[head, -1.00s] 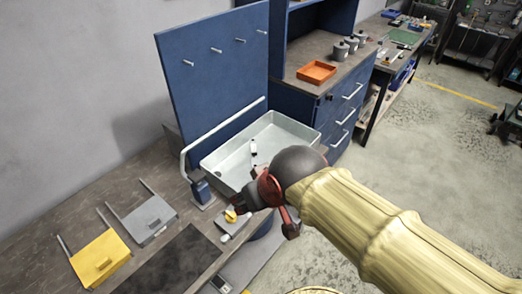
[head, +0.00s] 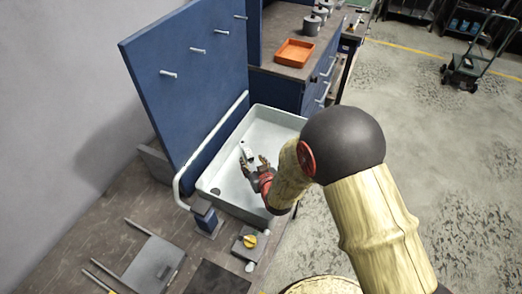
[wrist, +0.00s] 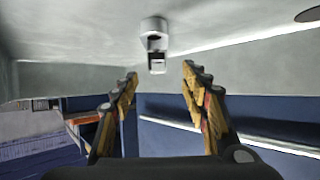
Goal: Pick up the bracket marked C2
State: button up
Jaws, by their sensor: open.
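A small white and dark bracket (head: 247,152) lies in the grey sink basin (head: 282,124). It also shows in the wrist view (wrist: 154,36), pale with a dark opening and a dark-edged lower part. No C2 mark can be read on it. My gripper (head: 257,165) is over the basin, close to the bracket on its near side. In the wrist view my gripper (wrist: 160,71) has its two fingers spread wide with nothing between them. The bracket appears beyond the fingertips, roughly centred between them. I cannot tell the exact gap.
A blue panel with pegs (head: 185,85) rises behind the basin. A pale curved pipe (head: 180,180) runs along the basin's back left. An orange tray (head: 295,53) sits on the far counter.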

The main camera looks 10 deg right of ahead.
aim_at(249, 153)
jog(key=shift+r+b+x, duration=0.15)
jog(key=shift+b+x, duration=0.25)
jog(key=shift+x, duration=1.55)
jog(key=shift+r+b+x, duration=0.1)
jog(key=shift+b+x, duration=0.25)
jog(key=shift+x, duration=1.6)
jog(key=shift+w+d, duration=0.15)
jog(key=shift+c, duration=1.4)
grip_shut()
